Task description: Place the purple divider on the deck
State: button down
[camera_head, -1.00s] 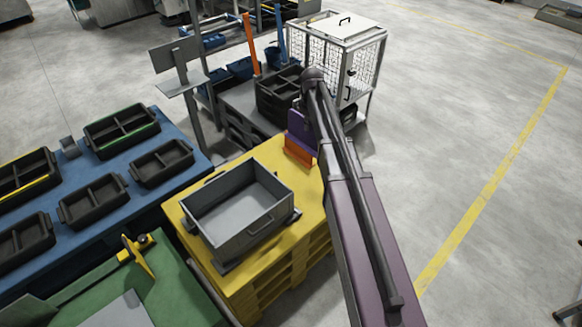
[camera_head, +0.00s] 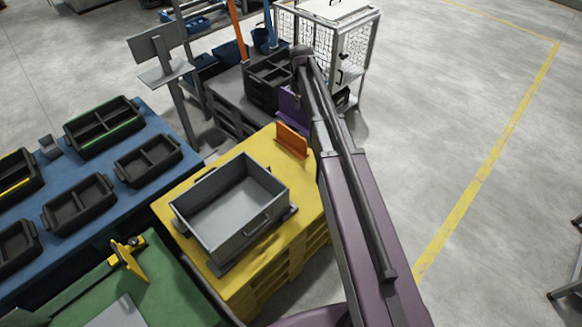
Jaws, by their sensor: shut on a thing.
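The purple divider (camera_head: 289,104) is a flat upright panel, partly hidden behind my arm. It shows above and behind the orange divider, near the dark crate and apart from the yellow platform's top. My gripper (camera_head: 297,93) is mostly hidden by my arm, at the divider's upper edge, and is shut on it. The yellow platform (camera_head: 270,165) has a pallet-like slatted side. I cannot tell which surface is the deck.
An orange divider (camera_head: 292,139) stands on the platform's far end. A grey open bin (camera_head: 262,222) fills much of the platform. Behind are a dark crate (camera_head: 263,92) and a wire cage (camera_head: 350,50). A blue table (camera_head: 120,205) with black trays is at left.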

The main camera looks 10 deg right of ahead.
jog(key=shift+a+f, duration=0.1)
jog(key=shift+a, duration=0.05)
jog(key=shift+f+b, duration=0.5)
jog(key=shift+b, duration=0.1)
notch_tip(320, 180, down, 26)
jog(key=b, duration=2.6)
jog(key=shift+s+a+f, duration=0.2)
jog(key=shift+a+f, duration=0.05)
jog(key=shift+a, duration=0.15)
notch_tip(320, 180, down, 6)
jog(key=b, duration=0.6)
jog(key=shift+b, duration=0.35)
jog(key=shift+f, duration=0.2)
jog(key=shift+f+b, duration=1.8)
jog(key=shift+b, duration=0.05)
jog(key=shift+f, duration=0.15)
